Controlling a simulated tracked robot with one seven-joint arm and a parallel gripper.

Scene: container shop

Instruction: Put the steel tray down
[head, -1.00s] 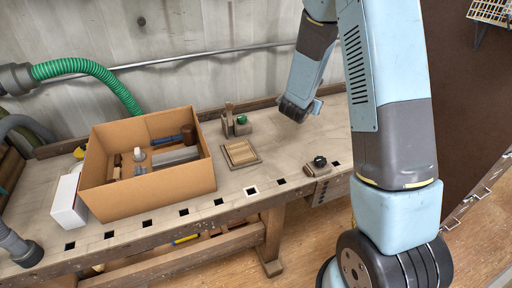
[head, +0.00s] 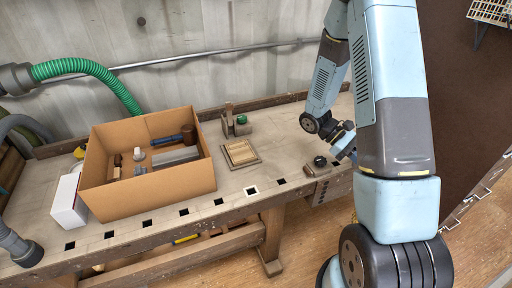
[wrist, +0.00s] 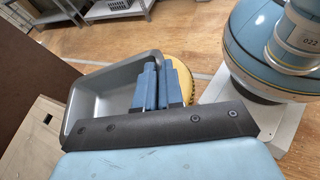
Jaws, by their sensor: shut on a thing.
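The steel tray (wrist: 92,108) is a grey, shallow, open pan with a raised rim, seen at the left and middle of the wrist view. My gripper (wrist: 153,82) has its blue fingers shut on the tray's right-hand wall. The tray is empty where I can see into it. Its near part is hidden behind my dark gripper bracket.
A cardboard box (head: 150,190) with tools stands on the workbench (head: 290,155). A wooden block (head: 240,153), a green-topped item (head: 241,120) and a vise (head: 317,167) are to its right. The wrist view shows wooden floor (wrist: 190,40) and a yellow round thing (wrist: 184,78) beyond the fingers.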

